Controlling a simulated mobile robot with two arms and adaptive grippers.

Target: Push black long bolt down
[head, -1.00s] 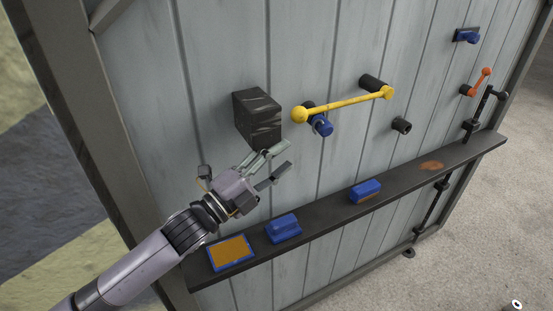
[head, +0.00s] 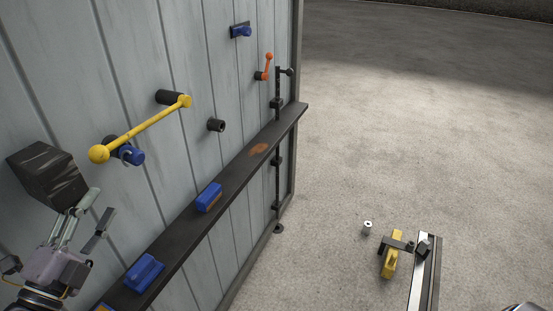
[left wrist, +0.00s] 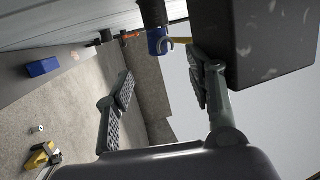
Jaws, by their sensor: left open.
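The black long bolt (head: 277,150) is a thin upright rod at the right end of the grey plank wall. A short handle (head: 290,71) sticks out to the right at its top. The rod passes by the end of the dark ledge and reaches down near a small round black piece at the floor. My left gripper (head: 97,212) is at the lower left, open and empty, beside a black box on the wall and far from the bolt. Its spread fingers also show in the left wrist view (left wrist: 160,78). My right gripper is not in view.
The black box (head: 48,176) is close to my left fingers. A yellow lever (head: 140,128), a black knob (head: 216,125), an orange handle (head: 267,67) and a blue latch (head: 241,30) stick out from the wall. Blue blocks (head: 208,196) sit on the ledge (head: 235,175).

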